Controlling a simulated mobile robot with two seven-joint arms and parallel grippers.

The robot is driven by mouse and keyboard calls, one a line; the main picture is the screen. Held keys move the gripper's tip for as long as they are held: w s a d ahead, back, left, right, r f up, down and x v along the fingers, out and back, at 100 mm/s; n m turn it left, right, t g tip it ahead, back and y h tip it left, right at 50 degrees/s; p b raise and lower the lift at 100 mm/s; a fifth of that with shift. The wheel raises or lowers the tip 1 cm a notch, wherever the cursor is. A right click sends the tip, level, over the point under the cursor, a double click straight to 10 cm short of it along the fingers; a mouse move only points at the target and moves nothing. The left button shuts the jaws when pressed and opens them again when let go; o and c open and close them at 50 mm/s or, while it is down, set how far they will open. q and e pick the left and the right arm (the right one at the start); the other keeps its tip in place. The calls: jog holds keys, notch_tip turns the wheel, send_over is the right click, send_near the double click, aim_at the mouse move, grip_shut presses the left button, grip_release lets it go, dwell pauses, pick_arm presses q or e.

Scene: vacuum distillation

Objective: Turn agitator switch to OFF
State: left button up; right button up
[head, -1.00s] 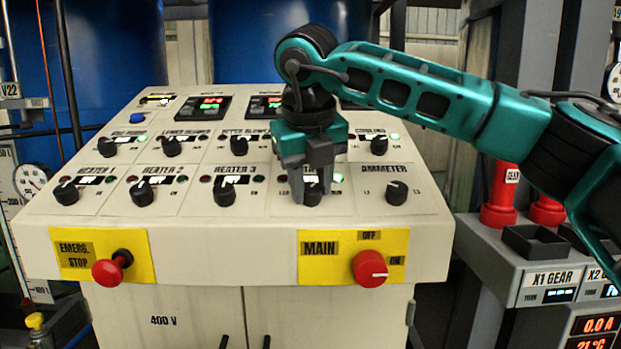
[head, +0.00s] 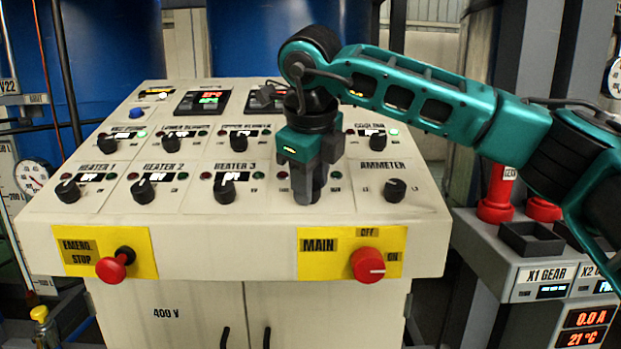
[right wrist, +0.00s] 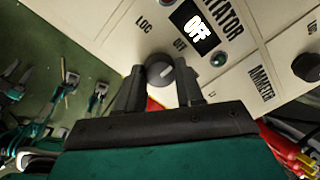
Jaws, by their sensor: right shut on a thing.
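The agitator switch (right wrist: 160,72) is a round dark knob with a white mark, seen in the right wrist view between my right gripper's fingers. My right gripper (right wrist: 160,92) is shut on it. The agitator display (right wrist: 194,27) above the knob reads OFF. The lamp (right wrist: 219,60) beside the display looks dark green and unlit. In the head view my right gripper (head: 306,198) points down at the panel, between the Heater 3 and Ammeter knobs, and hides the agitator knob. My left gripper is not seen.
The Heater 3 knob (head: 229,190) is to the left and the Ammeter knob (head: 395,188) to the right. The red main switch (head: 368,265) and red emergency stop (head: 113,265) are on the front edge. A row of knobs lies behind.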

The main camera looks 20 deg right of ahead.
dwell(0.3)
jog(key=o, duration=1)
jog(key=shift+o, duration=0.2)
jog(key=v, duration=1.3)
jog(key=shift+f, duration=0.15)
